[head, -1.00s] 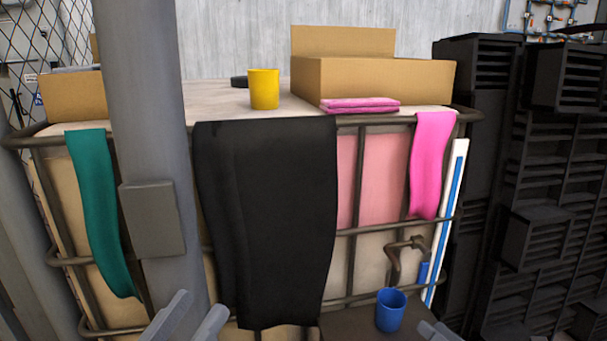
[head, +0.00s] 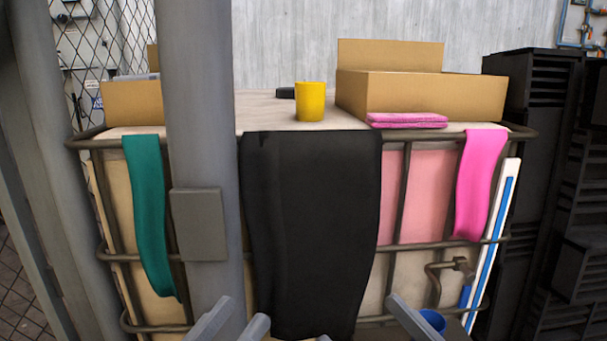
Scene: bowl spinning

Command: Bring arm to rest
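No bowl is in view.
A caged container with a pale top (head: 262,112) stands ahead, with a yellow cup (head: 311,103), a cardboard box (head: 435,95) and folded pink cloth (head: 408,121) on it. Black (head: 315,225), teal (head: 148,215) and pink (head: 480,185) cloths hang down. A grey pole (head: 200,120) stands left; dark crates (head: 540,110) stand right.

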